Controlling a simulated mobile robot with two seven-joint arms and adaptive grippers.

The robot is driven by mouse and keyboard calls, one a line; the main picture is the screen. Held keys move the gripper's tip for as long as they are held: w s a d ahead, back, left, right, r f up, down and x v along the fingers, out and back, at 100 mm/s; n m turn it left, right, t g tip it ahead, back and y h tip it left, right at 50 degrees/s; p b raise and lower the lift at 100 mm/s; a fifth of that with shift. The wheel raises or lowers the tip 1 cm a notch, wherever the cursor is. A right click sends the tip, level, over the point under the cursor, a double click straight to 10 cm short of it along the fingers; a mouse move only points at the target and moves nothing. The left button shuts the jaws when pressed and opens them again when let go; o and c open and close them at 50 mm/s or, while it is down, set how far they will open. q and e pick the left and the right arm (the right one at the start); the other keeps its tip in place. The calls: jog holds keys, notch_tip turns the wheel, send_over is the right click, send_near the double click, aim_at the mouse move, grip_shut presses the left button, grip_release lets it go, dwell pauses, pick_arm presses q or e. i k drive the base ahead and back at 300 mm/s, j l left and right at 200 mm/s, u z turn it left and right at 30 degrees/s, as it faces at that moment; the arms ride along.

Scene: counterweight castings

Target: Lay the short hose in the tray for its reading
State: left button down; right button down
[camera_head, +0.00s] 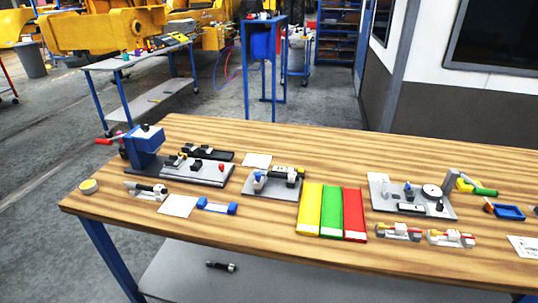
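Three long trays lie side by side at the middle of the table: a yellow tray (310,209), a green tray (331,212) and a red tray (354,215). They look empty. I cannot tell for sure which piece is the short hose. A short black piece with light ends (222,266) lies on the lower shelf. Another dark piece (150,190) sits in a light cradle at the left of the table. A grey plate (440,213) with a round dial (431,191) and small dark parts is right of the trays. Neither gripper shows.
A blue vise-like device (146,143) and a grey fixture (188,172) stand at the left. Another fixture (273,184) is left of the trays. Light holders (402,232) with red and yellow parts and a blue dish (510,212) are right. The table's front strip is clear.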

aim_at(291, 177)
jog(key=j+z, duration=0.5)
jog(key=j, duration=0.75)
jog(key=k, duration=0.05)
